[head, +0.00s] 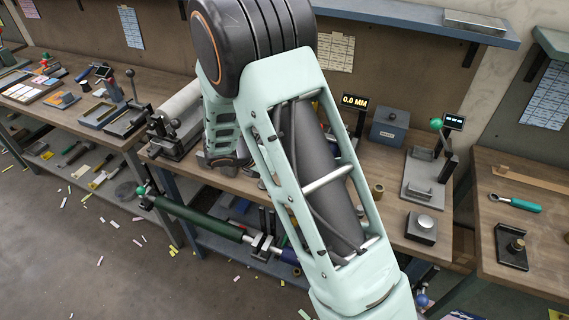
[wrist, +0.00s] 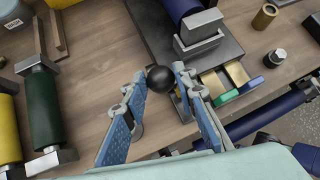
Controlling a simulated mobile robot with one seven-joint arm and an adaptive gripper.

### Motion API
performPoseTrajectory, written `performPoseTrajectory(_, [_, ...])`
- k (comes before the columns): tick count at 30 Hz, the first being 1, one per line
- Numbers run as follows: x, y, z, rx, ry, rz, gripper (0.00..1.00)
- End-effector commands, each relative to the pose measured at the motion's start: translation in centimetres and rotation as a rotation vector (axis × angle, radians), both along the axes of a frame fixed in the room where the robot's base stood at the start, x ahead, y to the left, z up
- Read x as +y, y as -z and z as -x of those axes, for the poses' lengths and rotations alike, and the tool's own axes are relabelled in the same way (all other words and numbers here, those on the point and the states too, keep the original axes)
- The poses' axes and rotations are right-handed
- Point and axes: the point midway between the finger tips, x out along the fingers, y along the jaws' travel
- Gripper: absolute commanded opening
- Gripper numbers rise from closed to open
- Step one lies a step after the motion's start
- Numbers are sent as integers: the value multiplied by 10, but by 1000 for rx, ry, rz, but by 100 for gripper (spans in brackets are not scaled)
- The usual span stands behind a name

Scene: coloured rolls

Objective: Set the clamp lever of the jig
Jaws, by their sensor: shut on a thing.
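In the wrist view, the jig is a dark grey plate (wrist: 165,42) on the wooden bench, with a grey block (wrist: 198,40) and a dark blue roll (wrist: 180,8) on it. A black ball knob (wrist: 160,78), which looks like the end of the clamp lever, sits at the plate's near left edge. My gripper (wrist: 161,72) is shut on this knob, one blue-padded finger on each side. The lever's shaft below the knob is mostly hidden, so its angle cannot be told. In the head view my arm hides the gripper and the knob.
A green roll (wrist: 42,108) and a yellow roll (wrist: 9,130) lie at the left of the wrist view. A tray with green and blue edges (wrist: 228,93), a silver-topped block (wrist: 274,58) and a brass cylinder (wrist: 265,16) are right. A "0.0 MM" display (head: 355,102) stands behind.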

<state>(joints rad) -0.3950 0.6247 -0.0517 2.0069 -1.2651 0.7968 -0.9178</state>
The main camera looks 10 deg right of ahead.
Motion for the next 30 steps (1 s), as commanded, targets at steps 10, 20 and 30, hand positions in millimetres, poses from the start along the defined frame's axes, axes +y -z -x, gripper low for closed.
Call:
performPoseTrajectory(10, [-6,-10,-11,-15,-1,7,0])
performPoseTrajectory(20, [-8,-12,-12,-17,1,8,0])
performPoseTrajectory(30, [-6,-9,-9,-12,1,5,43])
